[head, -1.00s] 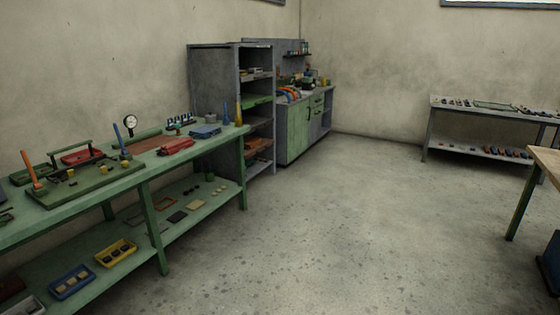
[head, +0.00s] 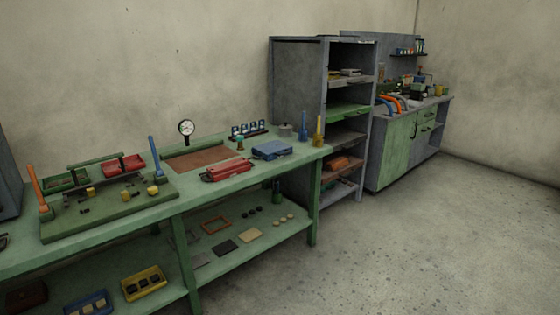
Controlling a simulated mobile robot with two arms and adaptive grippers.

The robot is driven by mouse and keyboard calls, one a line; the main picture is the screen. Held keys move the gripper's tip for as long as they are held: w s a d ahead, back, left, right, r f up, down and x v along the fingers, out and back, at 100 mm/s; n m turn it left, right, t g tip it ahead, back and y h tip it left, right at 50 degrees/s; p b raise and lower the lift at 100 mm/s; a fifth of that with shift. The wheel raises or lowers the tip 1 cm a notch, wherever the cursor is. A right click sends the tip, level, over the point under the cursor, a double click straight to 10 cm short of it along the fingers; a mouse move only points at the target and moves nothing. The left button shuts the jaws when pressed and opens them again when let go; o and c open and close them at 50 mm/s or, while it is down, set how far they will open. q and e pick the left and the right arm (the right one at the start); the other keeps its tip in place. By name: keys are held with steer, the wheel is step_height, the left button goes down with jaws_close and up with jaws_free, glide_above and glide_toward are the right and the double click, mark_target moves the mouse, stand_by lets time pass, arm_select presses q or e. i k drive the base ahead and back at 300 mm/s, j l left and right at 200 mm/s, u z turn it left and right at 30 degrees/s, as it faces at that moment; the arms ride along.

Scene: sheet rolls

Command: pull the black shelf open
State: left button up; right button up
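A tall grey shelf cabinet (head: 297,85) stands against the wall behind the green workbench, its open front facing right. It holds several stacked shelves. A green shelf (head: 347,113) is near the middle. Below it is a dark shelf (head: 345,139), which may be the black one; its colour is hard to tell at this distance. An orange-brown item (head: 342,162) lies on a lower level. Neither of my grippers is in view.
The long green workbench (head: 110,240) fills the left and front, with tools on top and trays on its lower shelf. A green cabinet (head: 388,155) with a grey counter adjoins the shelf cabinet on the right. The concrete floor (head: 440,235) at the right is clear.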

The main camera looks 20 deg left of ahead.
mark_target(341, 138)
steer(key=i+l+u, duration=0.2)
steer(key=i+u, duration=0.25)
steer(key=i+l+u, duration=0.85)
